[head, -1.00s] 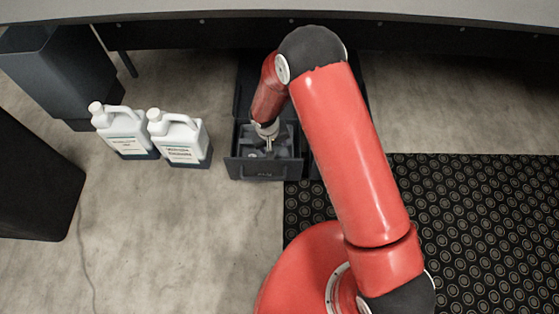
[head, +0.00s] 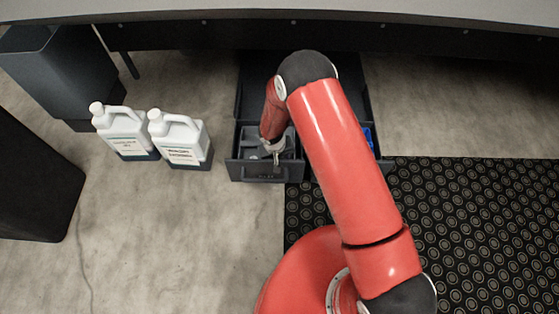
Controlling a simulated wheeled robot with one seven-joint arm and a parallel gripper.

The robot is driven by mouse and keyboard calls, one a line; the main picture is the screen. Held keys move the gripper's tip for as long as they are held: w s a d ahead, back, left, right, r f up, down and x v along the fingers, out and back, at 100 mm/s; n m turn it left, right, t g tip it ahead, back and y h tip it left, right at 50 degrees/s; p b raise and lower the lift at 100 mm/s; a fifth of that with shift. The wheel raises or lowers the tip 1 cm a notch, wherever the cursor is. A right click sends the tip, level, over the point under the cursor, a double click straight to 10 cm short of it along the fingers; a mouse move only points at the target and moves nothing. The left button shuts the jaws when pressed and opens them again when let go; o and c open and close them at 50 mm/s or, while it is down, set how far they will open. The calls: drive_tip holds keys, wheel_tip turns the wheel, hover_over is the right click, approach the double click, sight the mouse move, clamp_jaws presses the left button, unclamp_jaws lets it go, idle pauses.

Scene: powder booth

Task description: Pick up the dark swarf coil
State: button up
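My gripper (head: 276,158) points down into the left part of an open dark drawer box (head: 262,171) on the floor, in the head view. The fingers are small and partly lost against the dark interior, so I cannot tell whether they are open or shut, or whether they touch anything. I cannot make out the dark swarf coil; the drawer's inside is dark and my arm hides much of its middle and right.
Two white jugs (head: 123,132) (head: 180,138) stand left of the drawer. A dark bin (head: 62,72) is farther left. A bench edge (head: 300,12) runs across the top. A patterned black mat (head: 470,225) lies right. Something blue (head: 368,137) shows beside my arm.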

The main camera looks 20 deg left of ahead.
drive_tip(key=c, duration=0.8)
drive_tip(key=shift+o, duration=0.2)
drive_tip(key=shift+r, duration=0.1)
